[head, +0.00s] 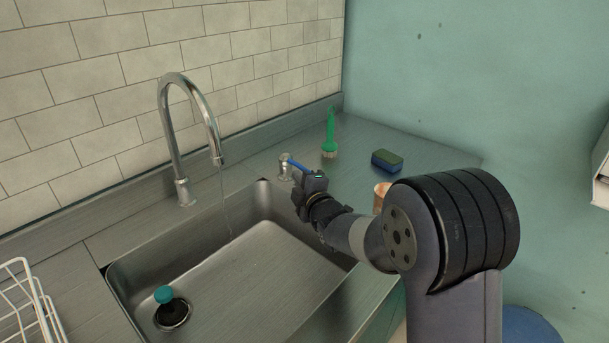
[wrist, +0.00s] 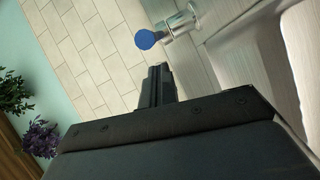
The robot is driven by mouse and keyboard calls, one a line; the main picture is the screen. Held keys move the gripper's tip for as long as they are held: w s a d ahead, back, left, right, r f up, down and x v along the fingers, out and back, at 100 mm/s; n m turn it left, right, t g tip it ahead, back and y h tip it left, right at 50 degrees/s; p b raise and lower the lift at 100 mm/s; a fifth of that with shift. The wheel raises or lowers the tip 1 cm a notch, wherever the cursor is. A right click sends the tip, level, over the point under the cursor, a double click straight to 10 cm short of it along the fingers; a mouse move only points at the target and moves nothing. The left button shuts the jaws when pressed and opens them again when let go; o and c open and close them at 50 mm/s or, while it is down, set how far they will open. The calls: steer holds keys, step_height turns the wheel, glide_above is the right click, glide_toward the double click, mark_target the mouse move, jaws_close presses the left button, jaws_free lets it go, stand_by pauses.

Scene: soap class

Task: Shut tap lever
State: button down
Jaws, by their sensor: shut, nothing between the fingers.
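The tap lever (head: 297,165) is blue and sits on a short metal valve body (head: 285,167) behind the sink's right back corner. In the wrist view the blue lever (wrist: 146,39) and its metal body (wrist: 181,23) lie just beyond my fingertips. The curved tap spout (head: 190,110) stands to the left, and a thin stream of water (head: 225,205) falls from it into the sink (head: 250,270). My gripper (head: 300,192) is shut and empty, close to the lever; in the wrist view its closed fingers (wrist: 158,72) appear slightly apart from the lever.
An orange-brown cup (head: 382,192) is partly hidden by my arm. A teal-topped plug (head: 165,294) is at the drain. A white rack (head: 28,305) stands at left.

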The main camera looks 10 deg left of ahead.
steer(key=shift+w+d+f, duration=0.15)
steer(key=shift+w+d, duration=0.35)
steer(key=shift+w, duration=0.1)
steer(key=shift+w+d+f+b, duration=0.2)
steer(key=shift+w+d+b, duration=0.2)
steer(key=shift+b, duration=0.45)
steer(key=shift+w+d+b, duration=0.4)
steer(key=shift+d+b, duration=0.1)
steer(key=shift+b, duration=0.2)
steer(key=shift+w+d+r, duration=0.15)
steer(key=shift+d+r, duration=0.05)
steer(key=shift+r, duration=0.1)
